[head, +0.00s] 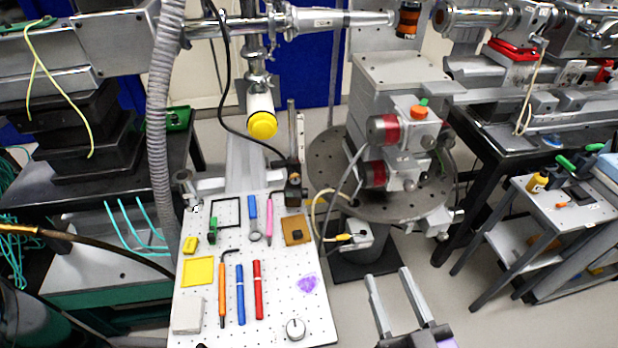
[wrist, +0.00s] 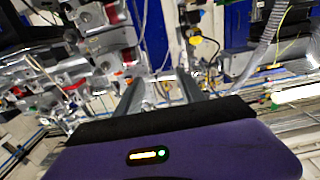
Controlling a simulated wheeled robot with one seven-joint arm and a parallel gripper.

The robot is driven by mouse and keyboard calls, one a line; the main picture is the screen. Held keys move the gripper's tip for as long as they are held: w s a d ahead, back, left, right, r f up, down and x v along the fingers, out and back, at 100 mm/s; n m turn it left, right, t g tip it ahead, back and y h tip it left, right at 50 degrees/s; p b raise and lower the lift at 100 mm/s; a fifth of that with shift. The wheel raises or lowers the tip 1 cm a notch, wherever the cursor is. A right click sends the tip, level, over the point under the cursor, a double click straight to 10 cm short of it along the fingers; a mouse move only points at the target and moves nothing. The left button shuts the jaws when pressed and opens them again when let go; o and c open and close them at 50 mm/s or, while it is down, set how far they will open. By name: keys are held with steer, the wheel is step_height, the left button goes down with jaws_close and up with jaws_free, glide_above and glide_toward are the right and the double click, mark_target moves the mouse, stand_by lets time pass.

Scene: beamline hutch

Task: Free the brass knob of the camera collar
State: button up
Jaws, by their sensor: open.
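A small dark block (head: 293,192) stands on a slim upright post (head: 291,130) at the back right corner of the white perforated board. A small brownish spot shows near its top. It may be the camera with its collar, but it is too small to tell, and I cannot make out a brass knob for certain. My gripper (head: 387,273) is open and empty, low in the head view, right of the board and well apart from the block. In the wrist view my gripper (wrist: 160,80) shows two parted fingers with nothing between them.
The perforated board (head: 285,275) holds pens, a yellow frame, a white block and a round dial. A round perforated stage (head: 325,170) carries grey, red-banded motors (head: 384,128). A grey hose (head: 158,110) hangs at left; a small cart (head: 540,215) stands right. Floor between stage and cart is clear.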

steer(key=w+a+r+m+g+y+p, duration=0.15)
steer(key=w+a+r, duration=0.25)
steer(key=w+a, duration=0.9)
steer(key=g+h, duration=0.1)
steer(key=g, duration=0.2)
glide_toward(296, 180)
steer(key=w, duration=0.2)
steer(key=shift+m, duration=0.45)
steer(key=shift+s+a+f+x, duration=0.1)
steer(key=shift+x, duration=1.05)
steer(key=shift+s+a+f+x, duration=0.1)
steer(key=shift+a+x, duration=0.05)
steer(key=shift+x, duration=0.95)
steer(key=shift+s+a+f+x, duration=0.1)
steer(key=shift+x, duration=1.05)
steer(key=shift+c, duration=0.5)
jaws_close()
